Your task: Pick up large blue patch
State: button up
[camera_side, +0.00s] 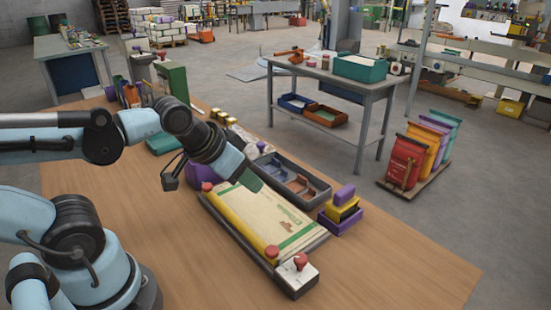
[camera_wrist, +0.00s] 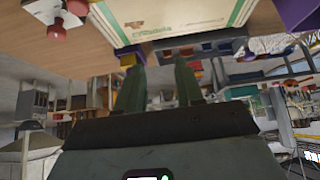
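My gripper (camera_side: 250,180) is above the far edge of the sack, at the left side of the dark divided tray (camera_side: 318,203). In the wrist view my gripper (camera_wrist: 157,62) shows two green fingers held apart with nothing between them. The tray holds flat blue-grey pieces (camera_side: 275,172) and brownish ones. I cannot tell which piece is the large blue patch; my gripper hides part of the tray's left end. The tray also shows, small, in the wrist view (camera_wrist: 228,36).
A cream sack (camera_side: 262,215) with green stripes lies in a dark frame with a yellow bar and red knobs (camera_side: 300,261). A purple box (camera_side: 338,222) with yellow and purple blocks stands right of the tray. The wooden table (camera_side: 400,270) is clear at front right.

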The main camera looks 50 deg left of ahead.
dwell(0.4)
jog(key=c, duration=0.3)
